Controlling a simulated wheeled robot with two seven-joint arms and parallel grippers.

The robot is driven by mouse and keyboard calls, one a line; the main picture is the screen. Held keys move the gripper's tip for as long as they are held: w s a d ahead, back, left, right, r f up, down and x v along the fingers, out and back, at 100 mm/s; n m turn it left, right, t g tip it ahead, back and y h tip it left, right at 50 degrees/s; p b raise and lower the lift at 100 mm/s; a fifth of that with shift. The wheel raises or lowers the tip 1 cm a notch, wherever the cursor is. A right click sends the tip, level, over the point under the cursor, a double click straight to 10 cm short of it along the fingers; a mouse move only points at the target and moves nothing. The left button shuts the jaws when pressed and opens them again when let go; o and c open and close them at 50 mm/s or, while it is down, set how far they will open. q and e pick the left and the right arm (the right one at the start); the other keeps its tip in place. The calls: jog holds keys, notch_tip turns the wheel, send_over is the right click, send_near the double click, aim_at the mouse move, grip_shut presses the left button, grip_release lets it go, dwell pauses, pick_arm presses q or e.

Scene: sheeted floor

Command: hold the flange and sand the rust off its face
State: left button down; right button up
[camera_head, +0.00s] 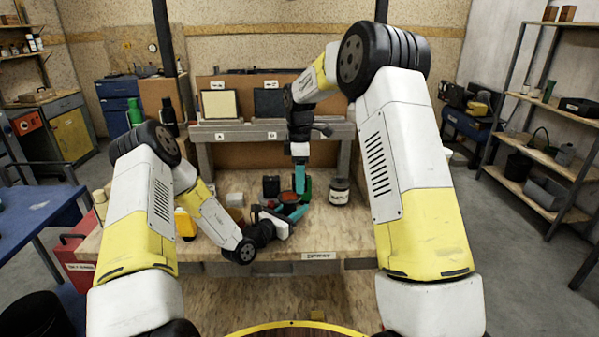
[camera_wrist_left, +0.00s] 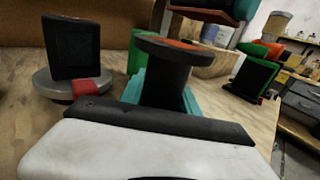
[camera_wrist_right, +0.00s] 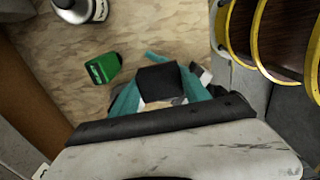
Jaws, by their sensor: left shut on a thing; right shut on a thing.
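The flange (camera_wrist_left: 165,75) is a dark spool-like piece with a round rim and an orange-brown rusty face (camera_wrist_left: 178,43) turned up. My left gripper (camera_head: 295,213) is shut on it, with teal fingers around its neck; it also shows in the left wrist view (camera_wrist_left: 170,92). The rusty face shows small in the head view (camera_head: 288,197). My right gripper (camera_head: 300,178) points down beside the flange, shut on a dark block (camera_wrist_right: 158,85). The flange is mostly hidden in the right wrist view.
A green block (camera_wrist_right: 103,68) lies on the wooden bench (camera_head: 330,232). A labelled jar (camera_head: 339,192) stands to the right. A black piece (camera_wrist_left: 72,47) stands on a grey disc behind the flange. Two upright panels (camera_head: 219,104) sit on the back ledge. The bench's front right is clear.

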aim_at(279, 197)
jog(key=shift+f, duration=0.85)
jog(key=shift+a+f, duration=0.5)
jog(key=shift+a, duration=0.05)
jog(key=shift+c, duration=0.6)
jog(key=shift+s+a+f, duration=0.1)
jog(key=shift+s+a, duration=0.05)
jog(key=shift+a, duration=1.2)
jog(key=shift+s+a, duration=0.15)
jog(key=shift+a, duration=1.15)
jog(key=shift+w+d, duration=0.15)
jog(key=shift+d, duration=1.5)
jog(key=shift+w+d, duration=0.15)
jog(key=shift+d, duration=1.5)
jog(key=shift+a+r, duration=0.1)
jog(key=shift+r, duration=4)
jog(key=shift+f, duration=0.2)
